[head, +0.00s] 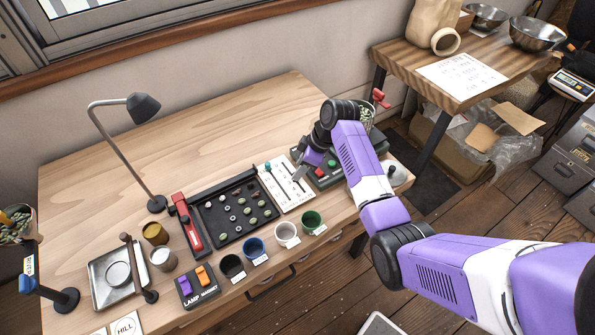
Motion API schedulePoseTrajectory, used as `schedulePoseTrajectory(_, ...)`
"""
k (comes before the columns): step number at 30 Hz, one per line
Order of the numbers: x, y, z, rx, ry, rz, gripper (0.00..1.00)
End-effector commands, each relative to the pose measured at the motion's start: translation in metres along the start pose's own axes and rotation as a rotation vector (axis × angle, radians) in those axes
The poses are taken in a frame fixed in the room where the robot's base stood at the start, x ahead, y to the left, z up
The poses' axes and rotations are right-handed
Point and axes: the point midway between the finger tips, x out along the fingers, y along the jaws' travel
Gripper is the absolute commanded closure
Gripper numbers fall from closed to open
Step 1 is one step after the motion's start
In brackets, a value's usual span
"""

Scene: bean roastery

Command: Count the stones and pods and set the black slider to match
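A black tray (212,228) on the wooden table holds several small pieces, greenish, pale grey and dark red ones; they are too small here to sort surely into stones and pods. To its right lies a white slider panel (293,196) with narrow slots and a teal knob (268,167) near its top left. Small dark marks show on the panel, but I cannot tell which is the black slider. My gripper (301,172) reaches in from the right, at the panel's upper right edge. I cannot tell whether its fingers touch the panel or are open.
Black, blue (254,248), white and green (312,221) cups line the front edge. A red-handled tool (186,222) and a desk lamp (143,106) stand left. The back of the table is clear.

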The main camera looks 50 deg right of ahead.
Motion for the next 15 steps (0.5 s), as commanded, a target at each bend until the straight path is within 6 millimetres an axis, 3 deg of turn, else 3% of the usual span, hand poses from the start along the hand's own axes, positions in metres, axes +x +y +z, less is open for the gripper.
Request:
schedulePoseTrajectory(6,-0.035,0.001,0.000,0.001,0.002,0.003,0.61)
schedulePoseTrajectory(15,-0.050,0.000,0.001,0.000,0.000,0.000,0.61)
